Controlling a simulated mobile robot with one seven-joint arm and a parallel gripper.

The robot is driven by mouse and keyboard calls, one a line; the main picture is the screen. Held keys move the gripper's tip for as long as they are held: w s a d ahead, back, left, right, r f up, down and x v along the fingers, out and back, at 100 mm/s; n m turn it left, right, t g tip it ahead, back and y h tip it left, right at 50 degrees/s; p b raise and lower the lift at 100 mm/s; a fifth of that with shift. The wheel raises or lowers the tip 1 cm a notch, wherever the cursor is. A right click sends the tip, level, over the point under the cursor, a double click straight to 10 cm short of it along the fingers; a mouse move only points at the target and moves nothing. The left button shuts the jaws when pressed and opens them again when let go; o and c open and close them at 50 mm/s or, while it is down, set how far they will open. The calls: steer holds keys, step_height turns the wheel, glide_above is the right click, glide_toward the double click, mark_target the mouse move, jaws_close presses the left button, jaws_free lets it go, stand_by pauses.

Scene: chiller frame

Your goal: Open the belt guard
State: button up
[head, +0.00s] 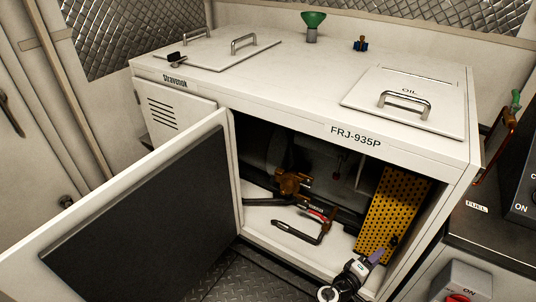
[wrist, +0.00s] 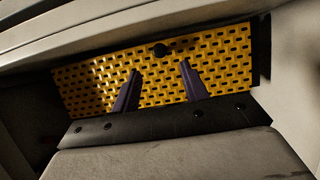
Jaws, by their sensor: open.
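The belt guard (head: 400,200) is a yellow perforated panel standing at the right inside the open cabinet in the head view. In the wrist view the guard (wrist: 90,83) fills a wide band, with a round black knob (wrist: 160,50) near its upper edge in this picture. My gripper (head: 378,256) is at the cabinet opening, by the lower end of the guard. In the wrist view my gripper (wrist: 160,67) is open and empty. Its two dark purple fingers point at the guard, and the knob appears between and just beyond their tips. Contact with the guard cannot be told.
The white cabinet door (head: 140,205) with its dark inner panel is swung open to the left. The cabinet's right post (head: 425,235) stands close to my gripper.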

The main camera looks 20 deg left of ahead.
steer(key=b+v, duration=0.1)
steer(key=v, duration=0.5)
steer(key=w+a+r+m+t+y+p, duration=0.1)
steer(key=w+a+r+t+y, duration=0.15)
steer(key=w+a+r, duration=0.4)
steer(key=w+a+r+t+y, duration=0.2)
steer(key=w+a+r+y, duration=0.1)
steer(key=a+r, duration=0.55)
steer(key=s+a+r+t+y, duration=0.1)
steer(key=a+r+t+y, duration=0.2)
steer(key=a+r+y, duration=0.5)
steer(key=a+r, duration=0.8)
steer(key=a, duration=0.2)
steer(key=shift+n+p, duration=0.3)
steer(key=shift+p, duration=0.05)
steer(key=shift+s+r+y, duration=0.15)
steer(key=shift+r+y, duration=0.1)
